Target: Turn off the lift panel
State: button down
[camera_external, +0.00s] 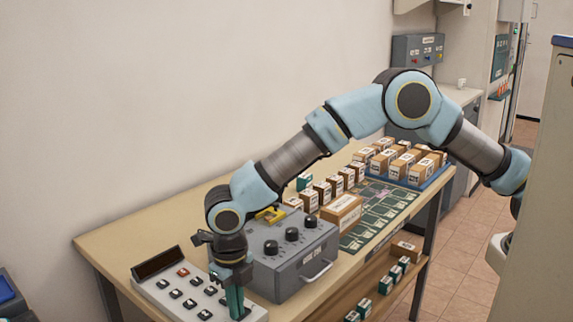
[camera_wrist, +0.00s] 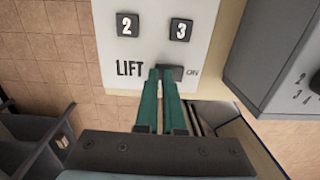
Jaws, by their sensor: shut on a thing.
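The light lift panel (camera_external: 160,292) lies at the table's near left end, with a dark display and several dark buttons and one red one. In the wrist view the panel (camera_wrist: 150,45) shows buttons 2 and 3, the word LIFT, and a dark switch (camera_wrist: 176,73) beside the word ON. My gripper (camera_external: 237,314) points down at the panel's near right corner. In the wrist view its green fingers (camera_wrist: 159,72) are close together, with their tips at the switch. The jaws are shut on the switch; the fingertips partly hide it.
Several cartons (camera_external: 342,210), a green gridded mat (camera_external: 385,205) and a blue tray (camera_external: 433,181) lie farther along the table. The wall is behind; open tiled floor (camera_external: 465,250) is in front.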

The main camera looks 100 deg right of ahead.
jog(key=shift+s+f+b, duration=0.25)
jog(key=shift+f+b, duration=0.05)
jog(key=shift+f, duration=0.2)
jog(key=shift+d, duration=0.1)
jog(key=shift+s+d, duration=0.6)
jog(key=shift+d, duration=0.1)
jog(key=shift+r+p, duration=0.5)
jog(key=shift+p, duration=0.05)
notch_tip(320, 180, up, 14)
jog(key=w+a, duration=0.1)
